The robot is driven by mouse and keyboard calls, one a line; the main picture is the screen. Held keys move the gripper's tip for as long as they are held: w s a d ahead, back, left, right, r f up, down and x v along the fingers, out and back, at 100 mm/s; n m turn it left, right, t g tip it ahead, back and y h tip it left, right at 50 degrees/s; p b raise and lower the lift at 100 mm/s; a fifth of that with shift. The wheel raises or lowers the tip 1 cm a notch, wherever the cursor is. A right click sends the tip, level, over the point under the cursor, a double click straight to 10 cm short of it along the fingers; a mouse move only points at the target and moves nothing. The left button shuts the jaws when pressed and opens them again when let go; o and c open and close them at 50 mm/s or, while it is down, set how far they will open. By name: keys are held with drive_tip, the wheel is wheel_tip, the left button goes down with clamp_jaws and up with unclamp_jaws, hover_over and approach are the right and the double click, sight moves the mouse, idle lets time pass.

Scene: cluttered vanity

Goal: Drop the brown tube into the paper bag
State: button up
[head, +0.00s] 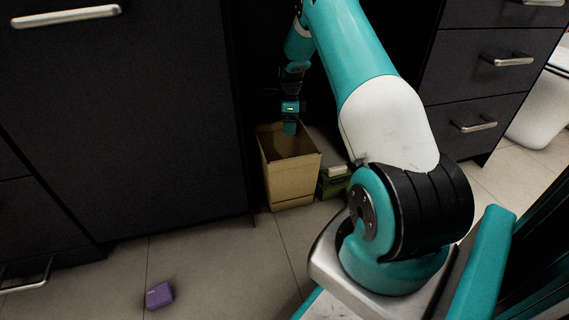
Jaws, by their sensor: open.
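The paper bag (291,182) is a brown, open-topped, box-like container. It stands on the floor in the recess between the dark cabinets, in the head view. My gripper (290,128) is at the bag's top opening, over its back part, pointing down. It is open; its fingers are small and dark here. I see no brown tube between the fingers or elsewhere in view. The inside of the bag is shadowed and its bottom is hidden.
A green box (331,184) with a pale item on top stands just right of the bag. A purple box (159,295) lies on the floor at front left. Dark cabinets (130,120) flank the recess. A white bin-like object (543,110) is at far right. The front floor is mostly clear.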

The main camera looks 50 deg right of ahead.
wheel_tip(320, 180, up, 6)
drive_tip(key=p, duration=0.2)
drive_tip(key=shift+r, duration=0.25)
